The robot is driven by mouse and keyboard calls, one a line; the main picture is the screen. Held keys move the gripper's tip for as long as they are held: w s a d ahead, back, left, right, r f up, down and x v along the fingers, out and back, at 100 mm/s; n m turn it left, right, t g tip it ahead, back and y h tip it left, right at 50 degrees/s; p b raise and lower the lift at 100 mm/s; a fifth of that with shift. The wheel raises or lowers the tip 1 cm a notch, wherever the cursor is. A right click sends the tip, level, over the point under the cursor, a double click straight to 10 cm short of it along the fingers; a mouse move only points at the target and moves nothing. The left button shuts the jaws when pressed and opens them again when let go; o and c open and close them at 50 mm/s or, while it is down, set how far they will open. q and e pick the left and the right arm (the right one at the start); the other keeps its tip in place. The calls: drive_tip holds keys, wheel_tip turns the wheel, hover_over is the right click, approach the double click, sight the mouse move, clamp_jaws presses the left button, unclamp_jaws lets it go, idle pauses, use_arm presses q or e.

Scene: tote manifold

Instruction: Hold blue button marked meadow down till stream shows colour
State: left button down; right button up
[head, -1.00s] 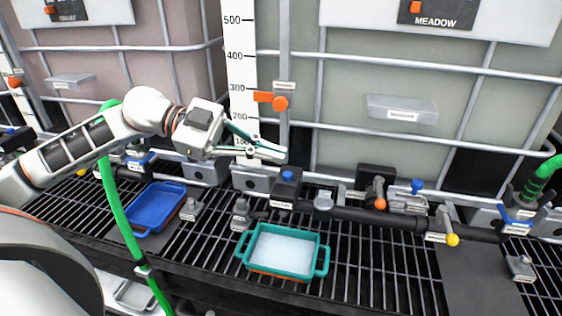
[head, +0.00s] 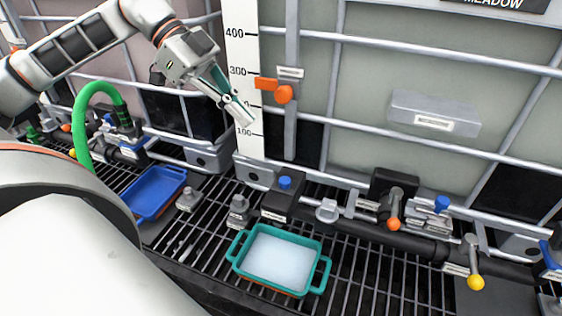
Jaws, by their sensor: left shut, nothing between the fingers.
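A blue button (head: 285,183) tops a dark box on the pipework, below the tank with the sign MEADOW (head: 495,3). The label on the box front is too small to read. My left gripper (head: 243,116) is shut and empty. It points down and right, in front of the white scale, above and left of the blue button and apart from it. A teal tray (head: 326,270) with two handles stands on the grating below the button and has a pale, whitish inside. I see no coloured stream. My right gripper is out of view.
An orange handle (head: 283,94) sits on the vertical pipe above the button. Another blue knob (head: 441,204) and orange-tipped (head: 394,224) and yellow-tipped (head: 475,282) levers stand to the right. A blue tray (head: 155,213) and a green hose (head: 83,125) are at left.

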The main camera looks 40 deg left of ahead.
use_arm(q)
drive_tip(key=p, duration=0.2)
hover_over(290, 181)
drive_tip(key=a, duration=0.3)
drive_tip(key=f, duration=0.4)
drive_tip(key=s+f, duration=0.1)
drive_tip(key=f, duration=0.1)
drive_tip(key=shift+a+f, duration=0.15)
drive_tip(key=f, duration=0.3)
drive_tip(key=shift+w+d+f, duration=0.15)
drive_tip(key=shift+d+f, duration=0.05)
drive_tip(key=shift+f, duration=0.7)
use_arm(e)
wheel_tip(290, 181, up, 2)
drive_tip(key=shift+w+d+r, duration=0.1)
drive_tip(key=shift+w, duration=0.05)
